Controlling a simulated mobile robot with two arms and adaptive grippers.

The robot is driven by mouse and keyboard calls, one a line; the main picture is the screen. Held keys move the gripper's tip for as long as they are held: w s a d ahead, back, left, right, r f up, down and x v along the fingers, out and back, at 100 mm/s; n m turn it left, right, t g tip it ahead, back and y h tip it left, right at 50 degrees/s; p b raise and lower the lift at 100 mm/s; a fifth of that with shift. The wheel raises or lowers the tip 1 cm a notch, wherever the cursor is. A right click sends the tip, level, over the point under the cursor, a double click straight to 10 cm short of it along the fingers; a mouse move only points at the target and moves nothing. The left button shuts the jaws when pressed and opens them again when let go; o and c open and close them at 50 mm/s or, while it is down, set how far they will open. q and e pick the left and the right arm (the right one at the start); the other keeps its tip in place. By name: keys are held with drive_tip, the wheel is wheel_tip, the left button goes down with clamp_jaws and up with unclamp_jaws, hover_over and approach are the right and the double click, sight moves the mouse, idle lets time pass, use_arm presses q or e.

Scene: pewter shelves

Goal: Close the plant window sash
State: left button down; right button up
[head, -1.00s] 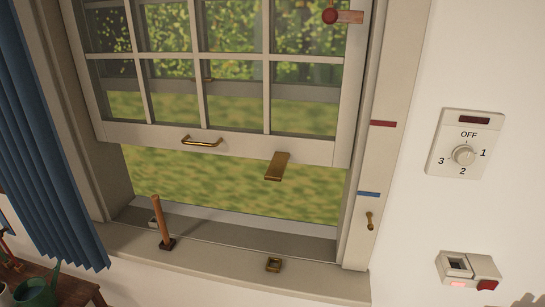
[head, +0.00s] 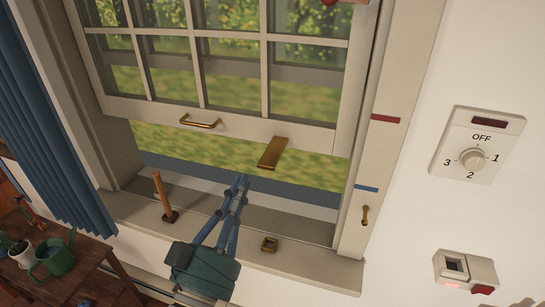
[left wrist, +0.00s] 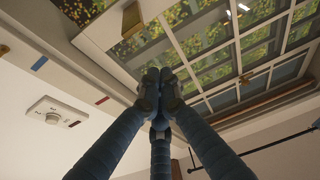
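The white-framed window sash (head: 228,126) is raised, with an open gap between its bottom rail and the sill (head: 320,267). The rail carries a brass pull handle (head: 200,122) and a brass plate (head: 273,153). My left gripper (head: 238,184) is in front of the gap, just below and left of the plate, apart from the sash in the head view. In the left wrist view the blue fingers meet at their tips (left wrist: 160,85), with nothing seen between them. The sash (left wrist: 200,80) and the brass plate (left wrist: 131,20) show beyond them. My right gripper is not in view.
A wooden peg (head: 162,198) stands on the sill, left of my gripper. Red (head: 386,119) and blue (head: 366,188) marks are on the right jamb. A dial (head: 473,159) is on the wall; a blue curtain (head: 50,130) hangs left.

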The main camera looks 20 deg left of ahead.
use_arm(q)
drive_tip(key=p+x, duration=0.5)
drive_tip(key=x, duration=0.5)
wheel_tip(320, 180, down, 4)
drive_tip(key=shift+s+a+f, duration=0.1)
